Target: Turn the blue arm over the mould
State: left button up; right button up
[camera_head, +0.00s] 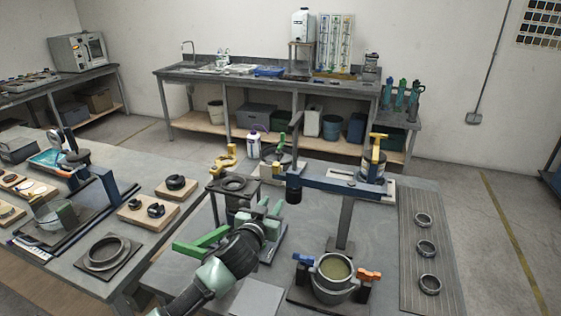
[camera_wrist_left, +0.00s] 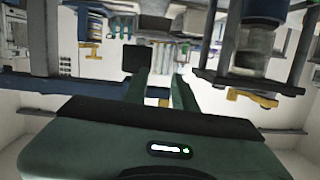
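The blue arm (camera_head: 335,184) is a flat bar on a grey post (camera_head: 345,222). A dark upright handle (camera_head: 296,128) and a dark cylinder (camera_head: 293,191) are at its left end. The bar lies behind the round grey mould (camera_head: 334,282), which holds yellowish material, and does not cover it. My left gripper (camera_head: 271,206) is in front and left of the bar's left end, apparently apart from it. In the left wrist view its two green fingers (camera_wrist_left: 163,90) are spread with nothing between them, and a blue bar (camera_wrist_left: 60,88) runs behind them. My right gripper is not seen.
Blue (camera_head: 303,260) and orange (camera_head: 369,274) knobs flank the mould. A yellow-handled device (camera_head: 377,150) stands behind the bar's right end. A green lever (camera_head: 200,241) lies close to my left arm.

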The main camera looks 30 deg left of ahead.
aim_at(274, 167)
pick_arm(q)
jog(key=w+a+r, duration=0.1)
jog(key=r, duration=0.1)
jog(key=w+a+r+t, duration=0.1)
jog(key=w+r, duration=0.1)
jog(key=w+a+r+t, duration=0.1)
jog(key=r, duration=0.1)
jog(key=shift+w+a+r, duration=0.1)
jog(key=shift+w+r, duration=0.1)
jog(key=shift+r, duration=0.15)
jog(key=shift+w+a+r, duration=0.1)
jog(key=shift+w+r, duration=0.1)
jog(key=shift+w, duration=0.1)
jog(key=p+x, duration=0.2)
jog(key=x, duration=0.4)
jog(key=shift+w, duration=0.45)
jog(key=shift+f, duration=0.1)
grip_shut()
